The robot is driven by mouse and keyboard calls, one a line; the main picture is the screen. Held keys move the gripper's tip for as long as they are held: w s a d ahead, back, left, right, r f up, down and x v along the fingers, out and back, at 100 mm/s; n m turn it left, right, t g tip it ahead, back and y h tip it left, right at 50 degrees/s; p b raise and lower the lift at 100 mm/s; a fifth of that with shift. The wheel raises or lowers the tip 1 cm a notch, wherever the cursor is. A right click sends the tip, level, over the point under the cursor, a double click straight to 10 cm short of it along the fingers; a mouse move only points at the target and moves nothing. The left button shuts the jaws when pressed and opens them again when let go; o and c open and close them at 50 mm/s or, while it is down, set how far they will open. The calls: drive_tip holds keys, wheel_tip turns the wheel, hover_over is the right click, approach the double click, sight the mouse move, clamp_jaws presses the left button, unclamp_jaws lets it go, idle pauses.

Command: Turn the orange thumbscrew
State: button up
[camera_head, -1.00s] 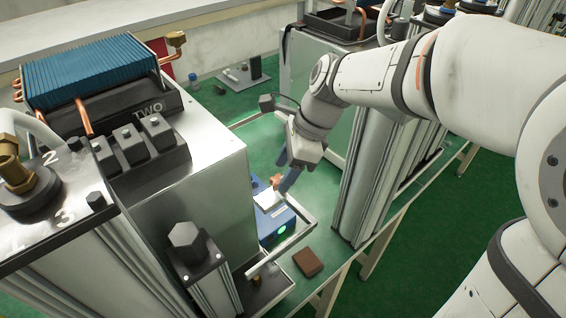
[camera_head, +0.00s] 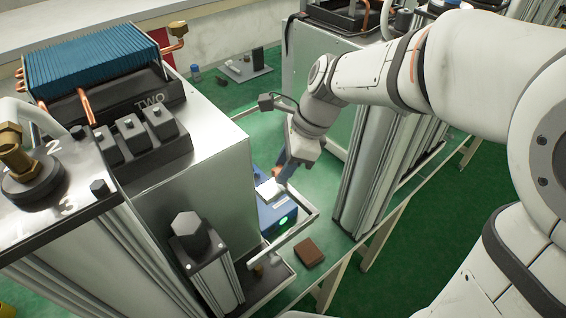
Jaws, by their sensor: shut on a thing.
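My gripper (camera_head: 283,174) reaches down between the two machine cabinets. Its fingers are small and partly hidden in this view, shut at the small orange thumbscrew (camera_head: 276,171). Only a little orange shows beside the fingers, and how far the screw is turned cannot be told.
The cabinet marked TWO (camera_head: 205,125) stands close on the left, and another column cabinet (camera_head: 375,175) stands on the right. A pale rail (camera_head: 285,240) runs in front of the blue box. A brown block (camera_head: 308,252) lies on the green surface.

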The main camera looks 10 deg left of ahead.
drive_tip(key=shift+n, duration=0.3)
drive_tip(key=n, duration=0.1)
drive_tip(key=n+g+p, duration=0.1)
drive_tip(key=n, duration=0.1)
drive_tip(key=n+h+p, duration=0.1)
drive_tip(key=shift+w+a+r+n+g, duration=0.15)
drive_tip(key=shift+w+n+g, duration=0.15)
drive_tip(key=shift+g, duration=0.1)
drive_tip(key=n+g+h+p, duration=0.1)
drive_tip(key=n, duration=0.3)
drive_tip(key=shift+a+n, duration=0.15)
drive_tip(key=shift+n, duration=0.15)
drive_tip(key=n+h+p, duration=0.1)
drive_tip(key=n, duration=0.1)
drive_tip(key=n+h, duration=0.1)
drive_tip(key=n, duration=0.2)
drive_tip(key=shift+a+g+p, duration=0.15)
drive_tip(key=shift+g+p, duration=0.15)
drive_tip(key=shift+p, duration=0.05)
drive_tip(key=n+h, duration=0.2)
drive_tip(key=n, duration=0.3)
drive_tip(key=shift+a+p, duration=0.15)
drive_tip(key=shift+p, duration=0.15)
drive_tip(key=shift+n, duration=0.4)
drive_tip(key=o, duration=1)
